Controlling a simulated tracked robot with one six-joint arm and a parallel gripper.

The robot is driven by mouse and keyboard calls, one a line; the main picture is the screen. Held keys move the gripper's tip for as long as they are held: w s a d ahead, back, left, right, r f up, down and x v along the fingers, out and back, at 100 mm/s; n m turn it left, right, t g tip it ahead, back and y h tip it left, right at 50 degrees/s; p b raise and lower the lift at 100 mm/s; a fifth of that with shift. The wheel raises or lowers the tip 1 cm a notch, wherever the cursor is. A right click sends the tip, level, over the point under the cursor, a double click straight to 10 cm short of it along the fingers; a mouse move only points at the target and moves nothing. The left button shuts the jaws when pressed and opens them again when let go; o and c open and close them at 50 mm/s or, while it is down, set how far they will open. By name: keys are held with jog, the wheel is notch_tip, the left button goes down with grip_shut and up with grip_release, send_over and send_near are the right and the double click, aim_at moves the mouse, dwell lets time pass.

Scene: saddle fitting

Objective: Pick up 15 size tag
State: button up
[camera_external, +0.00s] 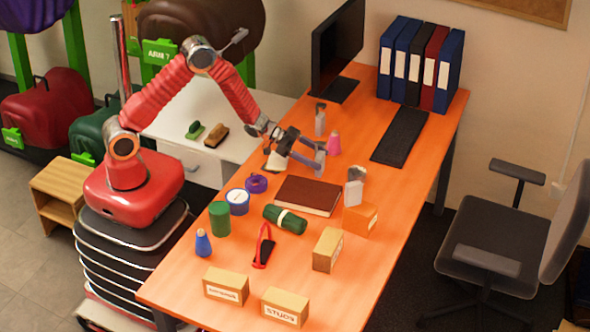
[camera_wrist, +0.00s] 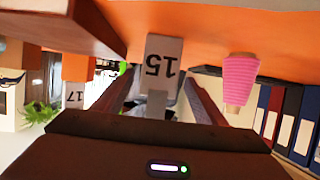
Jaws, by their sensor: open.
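The 15 size tag (camera_wrist: 163,64) is a grey upright tag with black digits, upside down in the wrist view. It lines up between the two dark fingers of my gripper (camera_wrist: 160,88). The fingers are apart; I cannot tell how deep the tag is between them. In the external view my gripper (camera_external: 303,152) is low over the table beyond the brown book, and I cannot clearly separate the tag from the fingers there. A second tag marked 17 (camera_wrist: 74,95) stands to the left in the wrist view.
A pink cone spool (camera_external: 333,143) stands close beside my gripper. Another grey tag (camera_external: 320,118) is behind it. The brown book (camera_external: 308,196) lies in front, with a grey tag (camera_external: 354,188) and an orange box (camera_external: 360,219) to its right. A keyboard (camera_external: 400,136) lies further right.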

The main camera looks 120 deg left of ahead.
aim_at(323, 161)
jog(key=shift+w, duration=0.1)
jog(key=shift+x, duration=2.55)
jog(key=shift+c, duration=0.5)
jog(key=c, duration=1.1)
